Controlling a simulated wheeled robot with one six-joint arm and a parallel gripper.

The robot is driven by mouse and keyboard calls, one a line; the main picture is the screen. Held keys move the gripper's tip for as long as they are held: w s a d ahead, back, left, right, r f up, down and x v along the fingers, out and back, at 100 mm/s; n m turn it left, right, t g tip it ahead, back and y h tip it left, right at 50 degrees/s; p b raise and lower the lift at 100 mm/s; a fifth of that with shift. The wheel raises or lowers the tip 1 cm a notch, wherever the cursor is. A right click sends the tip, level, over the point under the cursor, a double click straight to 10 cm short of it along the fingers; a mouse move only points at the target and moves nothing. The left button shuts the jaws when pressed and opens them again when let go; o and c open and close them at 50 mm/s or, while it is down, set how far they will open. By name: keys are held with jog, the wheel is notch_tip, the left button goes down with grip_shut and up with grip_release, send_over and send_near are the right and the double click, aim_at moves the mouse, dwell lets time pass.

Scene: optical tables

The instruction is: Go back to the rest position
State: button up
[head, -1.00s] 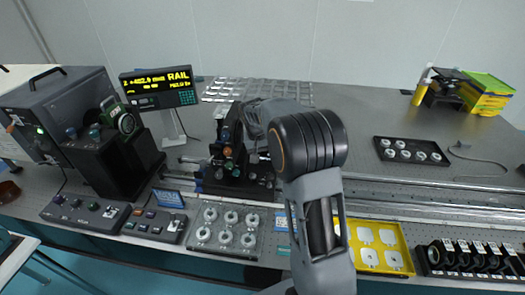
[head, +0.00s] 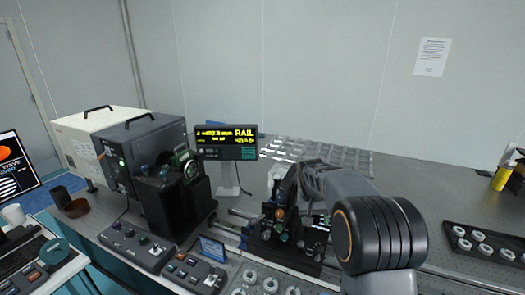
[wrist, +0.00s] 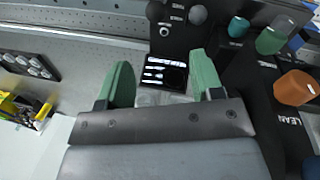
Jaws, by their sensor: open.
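My gripper (wrist: 163,82) shows in the wrist view with its two green fingers spread apart. Nothing is clearly held between them. Beyond the fingertips is a small dark panel with white bars (wrist: 165,72); I cannot tell how close it is. In the head view my arm reaches from the lower right toward the dark carriage with coloured knobs (head: 282,236) on the rail. The fingers are hidden or too small to make out there. In the wrist view, teal, green and orange knobs (wrist: 296,88) stand to the right of the fingers.
A rail readout (head: 225,142) stands behind the carriage. A dark instrument box (head: 150,143) and a cream box (head: 85,140) are at the left. Control boxes (head: 137,246) line the front edge. A black tray of round parts (head: 486,243) lies at the right.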

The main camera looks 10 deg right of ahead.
jog(key=s+a+r+n+t+y, duration=0.1)
jog(key=s+a+r+t, duration=0.1)
jog(key=s, duration=0.9)
jog(key=s+a+r+n+t+y, duration=0.1)
jog(key=s+a+r+n+t, duration=0.1)
jog(key=s, duration=1)
jog(key=shift+a+r+t, duration=0.4)
jog(key=shift+a+r, duration=0.3)
jog(key=shift+a, duration=0.5)
jog(key=shift+w, duration=0.1)
